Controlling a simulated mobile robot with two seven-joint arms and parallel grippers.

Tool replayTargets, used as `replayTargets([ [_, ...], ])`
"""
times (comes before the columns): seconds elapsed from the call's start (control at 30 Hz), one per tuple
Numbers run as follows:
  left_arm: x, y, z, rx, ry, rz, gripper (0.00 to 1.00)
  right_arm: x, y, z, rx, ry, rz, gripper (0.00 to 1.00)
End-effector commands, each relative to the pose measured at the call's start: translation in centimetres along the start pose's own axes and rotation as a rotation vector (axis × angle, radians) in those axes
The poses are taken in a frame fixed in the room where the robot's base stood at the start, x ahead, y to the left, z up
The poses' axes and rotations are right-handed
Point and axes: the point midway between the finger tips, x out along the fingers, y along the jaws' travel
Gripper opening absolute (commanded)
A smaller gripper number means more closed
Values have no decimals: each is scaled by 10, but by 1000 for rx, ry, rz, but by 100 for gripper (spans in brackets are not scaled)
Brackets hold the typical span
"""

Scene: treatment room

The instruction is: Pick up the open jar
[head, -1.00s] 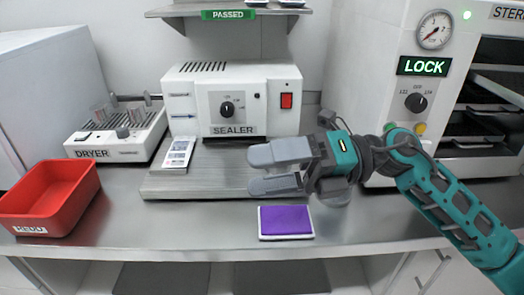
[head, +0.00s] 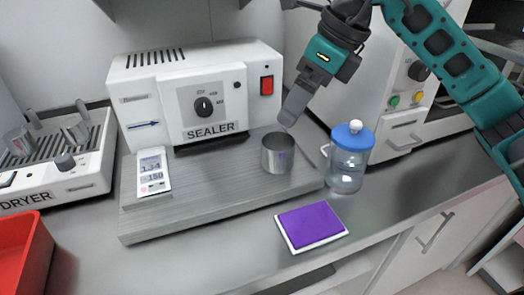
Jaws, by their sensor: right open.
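An open metal jar (head: 277,153), a short silver cylinder without a lid, stands upright on the grey board of the sealer. A clear jar with a blue lid and white knob (head: 348,157) stands to its right, just off the board, with a handle on its left side. My right gripper (head: 291,112) comes in from the top right and points down, its tip just above and slightly right of the metal jar in the picture. It is open and holds nothing; one finger hides the other. My left gripper is out of view.
The white sealer (head: 195,95) stands behind the board (head: 215,190), with a small display card (head: 153,172) at left. A purple pad (head: 311,225) lies near the counter's front edge. The dryer (head: 90,165) and red bin (head: 20,255) are at left.

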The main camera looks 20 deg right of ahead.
Motion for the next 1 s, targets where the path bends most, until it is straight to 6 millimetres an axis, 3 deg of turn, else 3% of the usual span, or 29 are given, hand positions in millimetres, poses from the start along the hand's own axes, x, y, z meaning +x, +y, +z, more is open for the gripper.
replayTargets([
  [0.13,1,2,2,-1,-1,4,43,10,-3,-2,3,9,-17,96],
  [0.4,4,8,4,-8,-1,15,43,60,-3,-2,2,7,-13,96],
  [0.67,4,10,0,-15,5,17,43,81,-2,-3,1,6,-13,96],
  [1.0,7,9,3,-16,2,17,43,125,3,-6,3,6,-12,96],
])
